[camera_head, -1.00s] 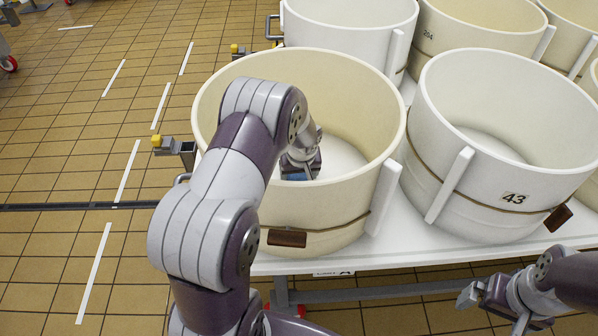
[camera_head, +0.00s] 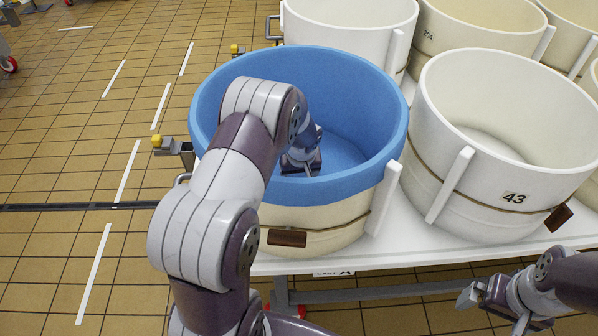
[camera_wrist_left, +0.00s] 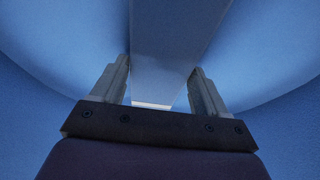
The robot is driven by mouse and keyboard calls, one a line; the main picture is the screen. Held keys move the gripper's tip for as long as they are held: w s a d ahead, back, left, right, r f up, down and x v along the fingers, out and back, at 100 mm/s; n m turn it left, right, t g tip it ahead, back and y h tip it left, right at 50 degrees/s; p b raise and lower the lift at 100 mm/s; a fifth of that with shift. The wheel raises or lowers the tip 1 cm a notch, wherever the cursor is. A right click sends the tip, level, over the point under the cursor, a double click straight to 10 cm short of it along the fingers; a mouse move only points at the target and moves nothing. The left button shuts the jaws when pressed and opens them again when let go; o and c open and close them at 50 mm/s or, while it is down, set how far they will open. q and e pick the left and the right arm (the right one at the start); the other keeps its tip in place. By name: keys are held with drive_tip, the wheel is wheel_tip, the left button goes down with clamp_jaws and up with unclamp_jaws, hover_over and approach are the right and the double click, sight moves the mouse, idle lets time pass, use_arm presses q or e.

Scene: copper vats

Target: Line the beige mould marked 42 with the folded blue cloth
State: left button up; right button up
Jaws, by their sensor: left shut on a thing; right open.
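The beige mould (camera_head: 335,238) stands at the near left corner of the white table, with its number not visible. The blue cloth (camera_head: 355,95) is spread over its inner wall and floor and folds over the rim as a band outside. My left gripper (camera_head: 303,165) reaches down inside the mould. My right gripper (camera_head: 492,308) is open and empty in front of the table at the lower right.
A white mould marked 43 (camera_head: 480,190) stands close on the right. Another mould (camera_head: 350,45) stands just behind, and a mould marked 204 (camera_head: 465,30) stands behind to the right. The white table (camera_head: 400,250) has a narrow bare front edge. Tiled floor is open on the left.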

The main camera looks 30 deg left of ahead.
use_arm(q)
drive_tip(key=shift+s+f, duration=0.1)
drive_tip(key=o, duration=1.2)
drive_tip(key=p+v, duration=0.3)
drive_tip(key=v, duration=0.9)
drive_tip(key=shift+r+p, duration=0.3)
drive_tip(key=shift+p, duration=0.05)
